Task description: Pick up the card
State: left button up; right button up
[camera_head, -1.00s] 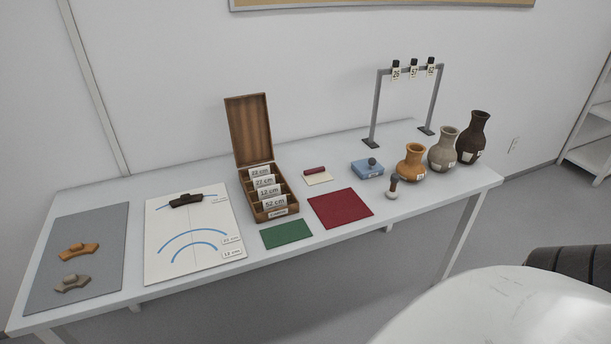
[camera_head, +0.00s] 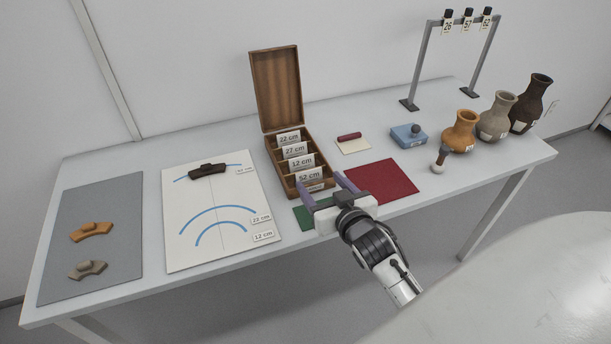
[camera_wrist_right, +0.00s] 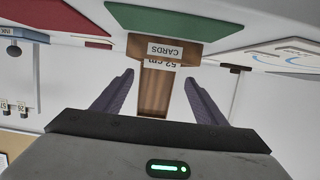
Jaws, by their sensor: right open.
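Several white cards stand in a row in an open wooden box. They read 22 cm (camera_head: 289,138), 27 cm (camera_head: 295,150), 12 cm (camera_head: 302,162) and 52 cm (camera_head: 310,177), the last nearest the front. My right gripper (camera_head: 321,186) is open and empty at the front of the box, its fingers pointing towards it. The wrist view shows the box's CARDS label (camera_wrist_right: 165,49) upside down and part of the 52 cm card (camera_wrist_right: 160,63) between the fingers. Touching cannot be told. My left gripper is not in view.
The wooden box (camera_head: 279,88) has its lid raised at the back. A green mat (camera_head: 303,217) lies partly under my gripper, a red mat (camera_head: 392,185) to the right. A drawing sheet (camera_head: 188,255) with a dark sherd lies left. Vases (camera_head: 461,133) stand far right.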

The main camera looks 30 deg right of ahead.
aim_at(309, 171)
jog(key=shift+a+x, duration=0.2)
jog(key=shift+x, duration=3)
jog(key=c, duration=0.8)
